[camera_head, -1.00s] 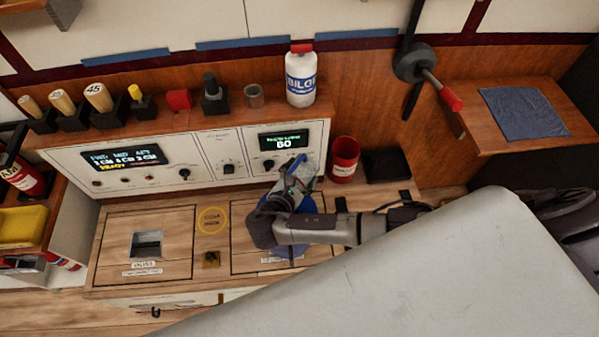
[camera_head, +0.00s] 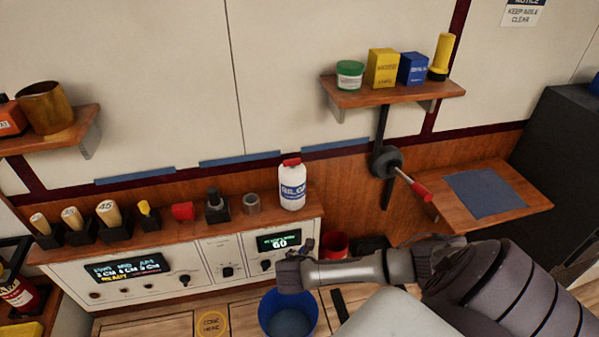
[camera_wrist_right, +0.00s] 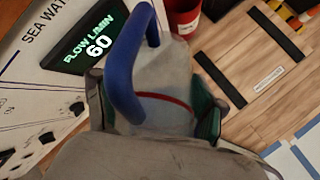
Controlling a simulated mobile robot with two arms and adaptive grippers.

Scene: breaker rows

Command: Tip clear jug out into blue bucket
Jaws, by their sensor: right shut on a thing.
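The clear jug (camera_wrist_right: 165,85) has a blue handle (camera_wrist_right: 122,75) and a thin red line on its side. It fills the middle of the right wrist view. My right gripper (camera_wrist_right: 158,115) is shut on it, with a green-padded finger beside the jug. In the head view my right gripper (camera_head: 297,262) is just above the blue bucket (camera_head: 265,318), near the panel; the jug is mostly hidden there. The bucket's open top shows a paler grey-blue area inside; I cannot tell if that is liquid. My left gripper is not in view.
A control panel (camera_head: 207,262) stands behind the bucket, its display reading 60. A white bottle (camera_head: 292,188) and several holders line its top ledge. A red can (camera_head: 334,246) stands right of my gripper. A red-handled lever (camera_head: 408,182) juts from the wall.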

